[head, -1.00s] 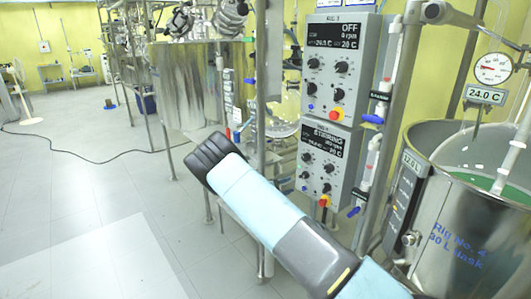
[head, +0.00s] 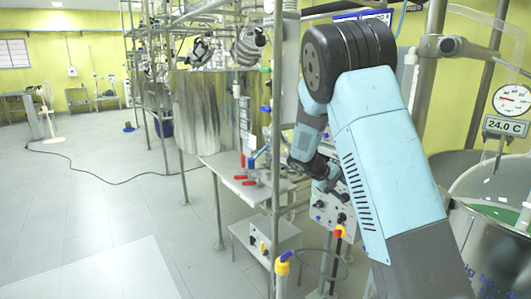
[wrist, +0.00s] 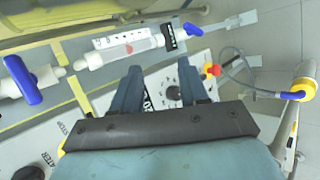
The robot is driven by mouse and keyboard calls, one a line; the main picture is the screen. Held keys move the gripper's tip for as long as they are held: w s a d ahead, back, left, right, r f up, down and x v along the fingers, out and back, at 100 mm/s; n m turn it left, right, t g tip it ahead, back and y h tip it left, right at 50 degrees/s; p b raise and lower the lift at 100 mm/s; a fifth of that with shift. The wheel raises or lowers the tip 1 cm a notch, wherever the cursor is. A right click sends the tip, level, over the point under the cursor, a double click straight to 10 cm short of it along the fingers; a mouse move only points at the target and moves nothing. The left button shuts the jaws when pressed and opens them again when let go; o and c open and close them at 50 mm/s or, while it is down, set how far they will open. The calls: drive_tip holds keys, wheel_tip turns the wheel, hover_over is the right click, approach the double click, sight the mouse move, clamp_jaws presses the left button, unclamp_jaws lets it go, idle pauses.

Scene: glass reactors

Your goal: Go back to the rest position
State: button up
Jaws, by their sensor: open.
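My arm rises from the lower right of the head view, bends at a dark joint near the top, and drops behind itself. My gripper hangs at the front of the grey control box (head: 325,208), partly hidden by my arm in the head view. In the wrist view my gripper (wrist: 162,74) shows two blue-grey fingers spread apart with nothing between them. Behind the fingers is the knobbed control panel (wrist: 222,122). I cannot tell how far the fingertips are from it.
A clear tube with a scale (wrist: 130,42) and a blue-handled valve (wrist: 22,80) lie across the wrist view. The steel tank (head: 490,240) and dial gauge (head: 512,99) stand at the right. A metal post (head: 277,140) rises beside my arm. Floor (head: 110,220) at left is clear.

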drive_tip(key=s+d+r+m+y, duration=0.1)
drive_tip(key=s+r+y, duration=0.2)
drive_tip(key=s+r, duration=0.55)
drive_tip(key=s+r+m+y, duration=0.25)
drive_tip(key=s+r, duration=0.35)
drive_tip(key=s, duration=0.6)
drive_tip(key=s+a+r+t+y, duration=0.2)
drive_tip(key=s, duration=0.7)
drive_tip(key=s+a+r+t+y, duration=0.2)
drive_tip(key=s, duration=0.7)
drive_tip(key=shift+a, duration=0.25)
